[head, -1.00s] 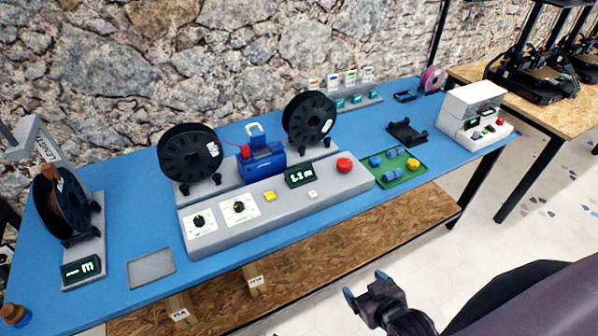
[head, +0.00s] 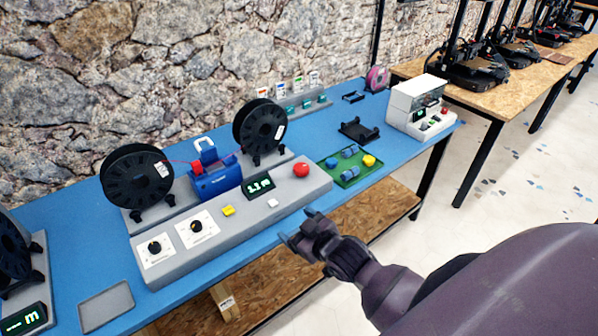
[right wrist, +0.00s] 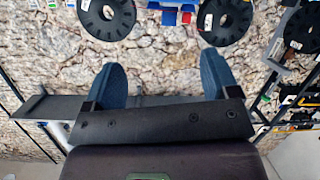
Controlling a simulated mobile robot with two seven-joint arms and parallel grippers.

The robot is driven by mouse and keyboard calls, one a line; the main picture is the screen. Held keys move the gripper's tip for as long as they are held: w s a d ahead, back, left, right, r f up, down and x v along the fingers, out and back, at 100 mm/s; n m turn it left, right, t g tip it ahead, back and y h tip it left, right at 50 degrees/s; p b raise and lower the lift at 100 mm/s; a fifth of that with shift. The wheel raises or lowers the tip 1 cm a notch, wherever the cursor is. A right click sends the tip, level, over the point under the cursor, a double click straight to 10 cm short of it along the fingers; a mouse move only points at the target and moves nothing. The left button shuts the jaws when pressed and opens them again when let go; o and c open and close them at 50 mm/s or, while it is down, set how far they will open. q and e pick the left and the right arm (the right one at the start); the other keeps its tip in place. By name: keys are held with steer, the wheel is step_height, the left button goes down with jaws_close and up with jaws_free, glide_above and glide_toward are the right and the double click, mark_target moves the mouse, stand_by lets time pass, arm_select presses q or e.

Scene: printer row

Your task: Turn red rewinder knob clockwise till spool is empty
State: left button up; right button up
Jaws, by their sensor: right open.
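The red knob (head: 301,170) sits on the right part of the grey rewinder console (head: 165,268). A small lit display (head: 257,186) on the console's face seems to read 1.1 m. Two black spools stand behind it, a left one (head: 138,178) and a right one (head: 259,126), with a blue unit (head: 217,180) between them and a thin red strand near it. How much filament each holds is hard to tell. My right gripper (head: 298,226) is open and empty, in front of the console and apart from the knob. Its blue fingertips (right wrist: 162,78) stand wide apart in the right wrist view.
Two black dials (head: 154,248), a yellow button (head: 228,211) and a white button (head: 272,203) are on the console. A green tray (head: 346,178) with blue and yellow pieces lies to its right. A white machine (head: 418,102) stands farther right on the blue table (head: 185,295).

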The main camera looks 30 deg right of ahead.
steer(key=w+d+r+n+y+b, duration=0.1)
steer(key=w+r+b, duration=0.1)
steer(key=w, duration=0.5)
steer(key=w+d+r+n+b, duration=0.1)
steer(key=w+d+r+n, duration=0.1)
steer(key=w, duration=0.6)
step_height(320, 180, up, 4)
steer(key=r+g+h+b, duration=0.1)
steer(key=g+h+b, duration=0.1)
steer(key=g+b, duration=0.3)
glide_above(301, 167)
steer(key=w, duration=0.3)
steer(key=s+d+f+g+y, duration=0.2)
steer(key=s+d+f+g, duration=0.1)
steer(key=s+f+g, duration=0.3)
steer(key=shift+n, duration=0.4)
steer(key=x, duration=0.2)
steer(key=b+x, duration=0.1)
steer(key=x, duration=0.4)
steer(key=shift+a+f, duration=0.3)
steer(key=shift+a, duration=0.1)
arm_select(q)
step_height(301, 167, down, 9)
steer(key=shift+w+d+g+b, duration=0.15)
steer(key=shift+d+g+b, duration=0.15)
steer(key=shift+d, duration=0.05)
arm_select(e)
steer(key=shift+x, duration=0.8)
